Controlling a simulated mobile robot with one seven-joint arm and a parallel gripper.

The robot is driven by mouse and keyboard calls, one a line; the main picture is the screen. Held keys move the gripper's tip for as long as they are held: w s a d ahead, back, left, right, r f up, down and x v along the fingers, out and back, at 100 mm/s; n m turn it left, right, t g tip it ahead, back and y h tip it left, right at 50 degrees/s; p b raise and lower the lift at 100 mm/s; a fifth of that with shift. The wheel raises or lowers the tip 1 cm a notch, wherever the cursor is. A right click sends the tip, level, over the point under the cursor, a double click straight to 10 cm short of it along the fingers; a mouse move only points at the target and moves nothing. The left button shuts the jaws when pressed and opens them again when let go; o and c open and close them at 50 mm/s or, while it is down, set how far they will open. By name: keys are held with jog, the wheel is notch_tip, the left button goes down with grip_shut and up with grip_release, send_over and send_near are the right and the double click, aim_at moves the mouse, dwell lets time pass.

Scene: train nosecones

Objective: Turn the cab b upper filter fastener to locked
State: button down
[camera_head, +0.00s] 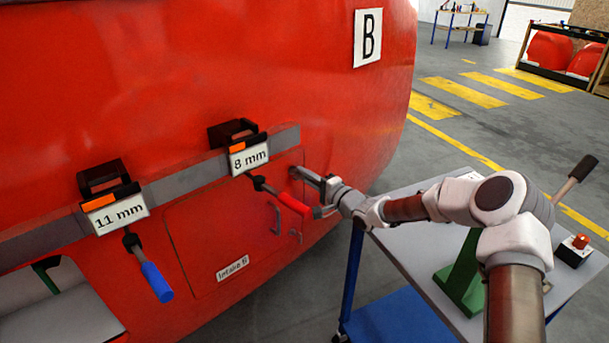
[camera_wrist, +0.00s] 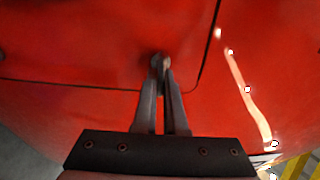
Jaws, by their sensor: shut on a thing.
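The red nosecone marked B (camera_head: 368,38) carries a panel labelled "Intake B" (camera_head: 233,267). My gripper (camera_head: 297,173) reaches the upper right corner of this panel. In the wrist view my gripper (camera_wrist: 161,66) has its two fingers close together, shut on a small dark fastener (camera_wrist: 157,59) near the panel's corner. The fingers hide most of the fastener, so I cannot tell its turned position. A second, lower fastener (camera_head: 294,234) shows on the panel's right side, below a small handle (camera_head: 276,218).
A tool with a red handle (camera_head: 292,203) hangs from the "8 mm" holder (camera_head: 249,158), close to my gripper. A blue-handled tool (camera_head: 155,280) hangs from the "11 mm" holder (camera_head: 117,212) at left. A table (camera_head: 400,262) with a green stand (camera_head: 462,275) is at right.

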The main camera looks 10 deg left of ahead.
jog(key=c, duration=1)
grip_release()
jog(key=v, duration=1.2)
